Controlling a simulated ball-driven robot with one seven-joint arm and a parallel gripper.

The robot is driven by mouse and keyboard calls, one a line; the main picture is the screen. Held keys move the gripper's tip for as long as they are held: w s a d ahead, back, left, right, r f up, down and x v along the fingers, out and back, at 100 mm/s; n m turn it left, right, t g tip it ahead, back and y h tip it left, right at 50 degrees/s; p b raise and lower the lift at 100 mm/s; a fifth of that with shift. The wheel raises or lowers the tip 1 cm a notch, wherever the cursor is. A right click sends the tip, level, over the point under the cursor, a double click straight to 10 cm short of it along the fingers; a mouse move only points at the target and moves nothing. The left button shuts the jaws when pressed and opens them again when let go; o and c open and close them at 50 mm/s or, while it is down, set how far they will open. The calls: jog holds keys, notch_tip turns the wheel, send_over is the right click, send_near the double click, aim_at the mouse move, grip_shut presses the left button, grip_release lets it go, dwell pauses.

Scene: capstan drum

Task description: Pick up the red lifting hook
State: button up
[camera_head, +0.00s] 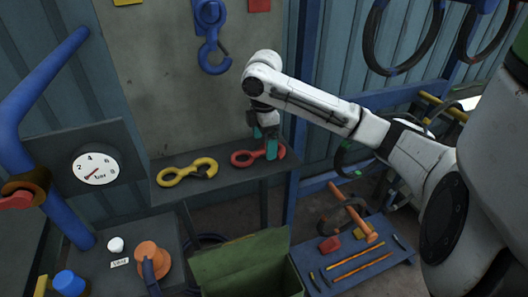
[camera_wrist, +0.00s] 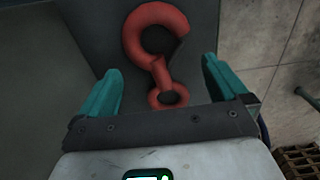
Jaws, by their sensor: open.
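The red lifting hook (camera_head: 246,159) lies on a dark grey shelf (camera_head: 226,174) against the wall, at the shelf's right part. In the wrist view the hook (camera_wrist: 153,60) shows its curved end at the top and its small eye (camera_wrist: 168,95) nearer to my gripper. My gripper (camera_head: 268,146) has teal fingers and is over the hook's right end. In the wrist view my gripper (camera_wrist: 163,84) is open, with one finger on each side of the hook. The hook's eye lies between the fingers, and a gap shows on both sides.
A yellow hook (camera_head: 187,172) lies on the shelf left of the red one. A blue hook (camera_head: 212,45) hangs on the wall above. A green box (camera_head: 245,262) stands open below the shelf. A low blue bench (camera_head: 355,255) with tools is at lower right.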

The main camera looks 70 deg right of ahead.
jog(key=shift+f, duration=1.25)
jog(key=shift+c, duration=0.4)
jog(key=c, duration=1.3)
jog(key=shift+r, duration=0.1)
jog(key=shift+r, duration=0.45)
jog(key=s+r, duration=0.4)
jog(key=s+a+r+b, duration=0.1)
jog(key=s+r, duration=0.3)
jog(key=s, duration=0.1)
jog(key=s+r, duration=0.4)
jog(key=s, duration=0.1)
jog(key=shift+a+b, duration=0.15)
jog(key=shift+b, duration=0.15)
